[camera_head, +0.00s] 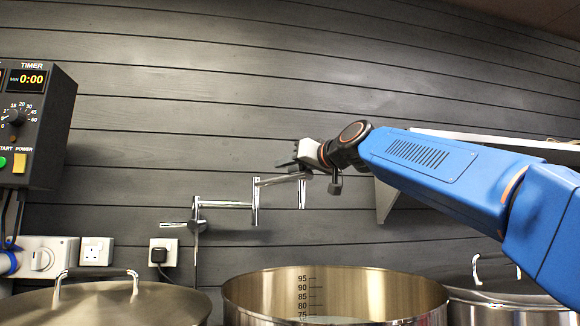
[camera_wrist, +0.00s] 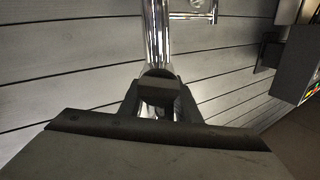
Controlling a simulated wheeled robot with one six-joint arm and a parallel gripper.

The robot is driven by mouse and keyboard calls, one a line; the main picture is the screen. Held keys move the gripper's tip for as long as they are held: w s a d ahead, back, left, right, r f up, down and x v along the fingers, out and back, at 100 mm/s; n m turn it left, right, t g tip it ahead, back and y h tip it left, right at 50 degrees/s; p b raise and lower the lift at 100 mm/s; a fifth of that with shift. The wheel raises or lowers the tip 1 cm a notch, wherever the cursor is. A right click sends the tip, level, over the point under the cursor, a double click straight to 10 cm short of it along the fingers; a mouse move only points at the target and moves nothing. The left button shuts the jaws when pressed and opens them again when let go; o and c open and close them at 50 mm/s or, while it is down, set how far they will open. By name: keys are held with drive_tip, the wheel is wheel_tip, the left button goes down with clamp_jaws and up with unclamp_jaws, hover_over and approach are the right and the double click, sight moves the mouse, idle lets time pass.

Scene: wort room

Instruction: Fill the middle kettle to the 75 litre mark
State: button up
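The middle kettle (camera_head: 400,298) is an open steel pot at the bottom centre of the head view, with a printed scale inside from 95 down to 75. A pale surface (camera_head: 322,319) shows low inside, close to the 75 mark; its exact level is cut off. The chrome folding tap (camera_head: 228,205) reaches from the wall, its spout (camera_head: 302,194) hanging above the kettle with no stream visible. My gripper (camera_head: 292,163) is at the tap's outer end. In the wrist view a chrome pipe (camera_wrist: 157,40) runs to a dark block (camera_wrist: 160,92) between my fingers; whether they grip is unclear.
A lidded kettle (camera_head: 105,303) stands left and another lidded kettle (camera_head: 490,283) right. A timer box (camera_head: 35,120) reading 0:00 hangs on the left wall above sockets (camera_head: 97,251). A shelf (camera_head: 480,140) sits behind my arm at right.

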drive_tip(key=shift+s, duration=0.1)
drive_tip(key=v, duration=1.7)
drive_tip(key=shift+d, duration=0.2)
drive_tip(key=shift+s, duration=0.1)
